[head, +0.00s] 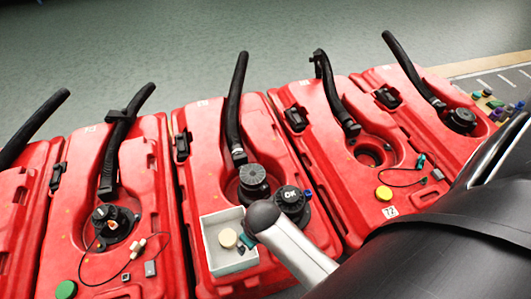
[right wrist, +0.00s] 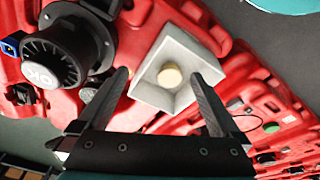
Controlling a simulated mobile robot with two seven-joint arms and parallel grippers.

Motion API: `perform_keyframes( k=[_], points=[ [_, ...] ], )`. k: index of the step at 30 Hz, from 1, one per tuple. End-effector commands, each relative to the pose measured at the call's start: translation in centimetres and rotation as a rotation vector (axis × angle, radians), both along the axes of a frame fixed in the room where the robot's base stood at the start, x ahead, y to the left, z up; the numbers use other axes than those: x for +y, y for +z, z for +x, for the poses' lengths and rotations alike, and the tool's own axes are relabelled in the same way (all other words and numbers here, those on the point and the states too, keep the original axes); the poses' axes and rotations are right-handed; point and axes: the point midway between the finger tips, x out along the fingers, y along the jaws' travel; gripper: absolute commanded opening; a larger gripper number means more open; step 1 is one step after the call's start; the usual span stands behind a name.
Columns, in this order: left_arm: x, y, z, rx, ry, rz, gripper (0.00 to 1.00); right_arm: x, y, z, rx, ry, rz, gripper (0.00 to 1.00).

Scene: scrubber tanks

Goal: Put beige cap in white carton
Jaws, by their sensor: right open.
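The beige cap (head: 228,238) lies inside the white carton (head: 236,266), an open box on the middle red tank. In the right wrist view the cap (right wrist: 170,76) shows on the floor of the carton (right wrist: 201,57), clear of the walls. My right gripper (right wrist: 160,73) is open above the carton, one finger on each side of the cap in the picture, with nothing between them. In the head view my right arm covers most of this gripper and ends beside the carton's right side. My left gripper is in neither view.
A black OK cap (head: 291,199) and a ribbed black cap (head: 252,175) sit just behind and right of the carton. Black hoses rise from the red tanks.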

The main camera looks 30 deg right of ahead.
Motion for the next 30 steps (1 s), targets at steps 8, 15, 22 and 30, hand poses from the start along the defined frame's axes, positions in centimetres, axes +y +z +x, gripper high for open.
perform_keyframes(
  k=[8,15,22,30],
  points=[
    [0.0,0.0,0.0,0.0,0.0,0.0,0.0,-0.3,3.8,-4.6,-0.097,-0.01,0.03,1.0],
    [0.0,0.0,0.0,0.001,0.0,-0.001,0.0,-0.3,4.5,-5.1,-0.113,-0.012,0.038,1.0],
    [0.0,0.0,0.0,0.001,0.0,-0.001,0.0,-0.3,4.5,-5.1,-0.112,-0.012,0.038,1.0],
    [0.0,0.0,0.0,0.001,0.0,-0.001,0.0,-0.3,4.4,-5.1,-0.112,-0.012,0.037,0.88]
  ],
)
